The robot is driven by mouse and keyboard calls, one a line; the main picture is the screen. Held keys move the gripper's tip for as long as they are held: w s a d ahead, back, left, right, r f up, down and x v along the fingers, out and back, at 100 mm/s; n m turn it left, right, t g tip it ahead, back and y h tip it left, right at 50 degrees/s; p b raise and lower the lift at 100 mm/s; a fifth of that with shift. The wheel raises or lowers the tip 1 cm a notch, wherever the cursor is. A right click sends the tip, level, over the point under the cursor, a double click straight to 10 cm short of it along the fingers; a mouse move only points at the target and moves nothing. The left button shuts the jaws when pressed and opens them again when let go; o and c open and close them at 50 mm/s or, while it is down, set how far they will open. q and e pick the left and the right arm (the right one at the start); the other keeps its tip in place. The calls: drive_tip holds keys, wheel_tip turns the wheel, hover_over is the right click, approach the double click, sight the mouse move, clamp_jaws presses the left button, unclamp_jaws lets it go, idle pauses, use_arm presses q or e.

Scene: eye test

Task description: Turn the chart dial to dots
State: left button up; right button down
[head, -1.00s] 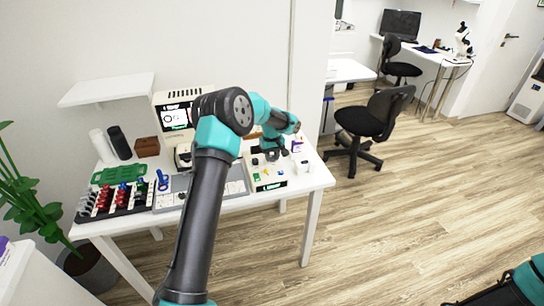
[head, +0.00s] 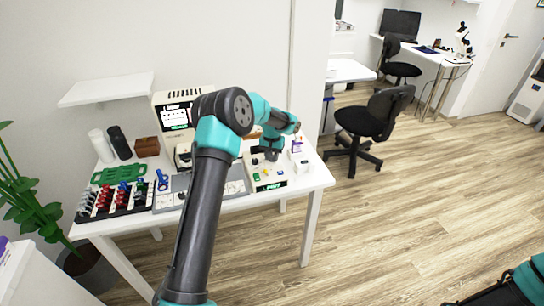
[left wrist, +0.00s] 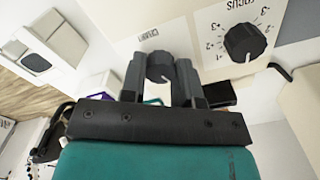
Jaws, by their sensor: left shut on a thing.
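The chart dial (left wrist: 159,66) is a dark round knob on a pale panel, with a small printed label beside it in the left wrist view. My left gripper (left wrist: 160,78) is shut on it, one finger on each side.
A focus dial (left wrist: 245,43) with a numbered scale sits on the same panel. A grey tray (head: 232,189), a rack of coloured items (head: 120,200) and a dark bottle (head: 119,143) are on the white table.

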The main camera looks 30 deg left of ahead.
use_arm(q)
drive_tip(key=shift+m, duration=0.4)
drive_tip(key=o, duration=0.9)
drive_tip(key=shift+o, duration=0.2)
wheel_tip(320, 180, up, 18)
drive_tip(key=shift+f, duration=0.25)
drive_tip(key=shift+d+f, duration=0.1)
